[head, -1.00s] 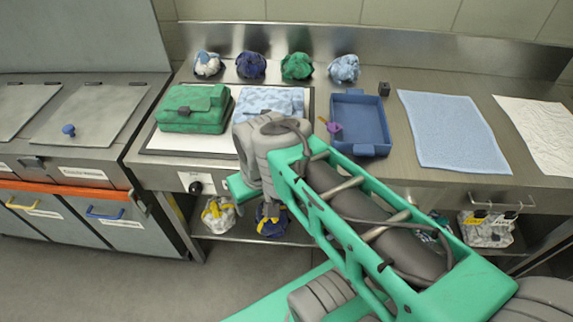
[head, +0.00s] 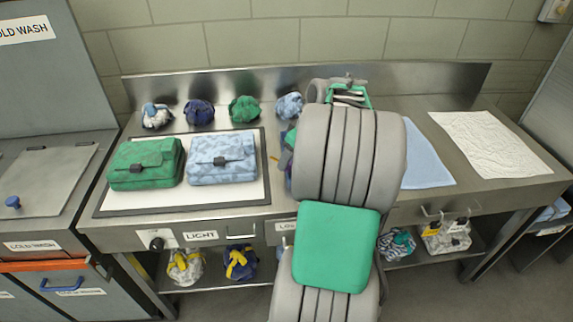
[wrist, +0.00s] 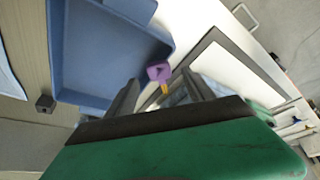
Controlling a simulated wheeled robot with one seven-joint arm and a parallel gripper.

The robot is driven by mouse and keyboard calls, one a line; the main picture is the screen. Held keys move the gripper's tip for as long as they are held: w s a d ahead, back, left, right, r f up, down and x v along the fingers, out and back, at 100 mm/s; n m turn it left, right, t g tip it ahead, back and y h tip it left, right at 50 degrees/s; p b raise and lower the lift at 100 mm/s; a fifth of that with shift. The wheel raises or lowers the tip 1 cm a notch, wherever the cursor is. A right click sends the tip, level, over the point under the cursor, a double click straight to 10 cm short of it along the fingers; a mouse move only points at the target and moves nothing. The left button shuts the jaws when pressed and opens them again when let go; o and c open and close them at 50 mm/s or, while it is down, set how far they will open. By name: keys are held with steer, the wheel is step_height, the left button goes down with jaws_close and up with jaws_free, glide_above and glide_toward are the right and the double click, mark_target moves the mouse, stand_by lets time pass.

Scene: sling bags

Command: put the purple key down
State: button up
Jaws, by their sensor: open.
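The purple key (wrist: 158,72) shows in the wrist view, with a purple head and a short yellow part. It is at the rim of the blue tray (wrist: 85,55), between the tips of my gripper (wrist: 161,88). My gripper is open, its two dark fingers on either side of the key. I cannot tell whether the key touches a finger or rests on the tray's rim. In the head view my arm hides the key and most of the tray.
A green bag (head: 146,163) and a pale blue patterned bag (head: 221,157) lie on a dark-framed white board (head: 180,203). Several bundled bags line the back wall. A blue cloth (head: 425,155) and a white cloth (head: 490,143) lie to the right. A small dark cube (wrist: 45,104) stands beside the tray.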

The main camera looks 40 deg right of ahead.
steer(key=x, duration=0.2)
steer(key=shift+w+f, duration=0.2)
steer(key=shift+f, duration=0.1)
steer(key=shift+c, duration=0.3)
jaws_close()
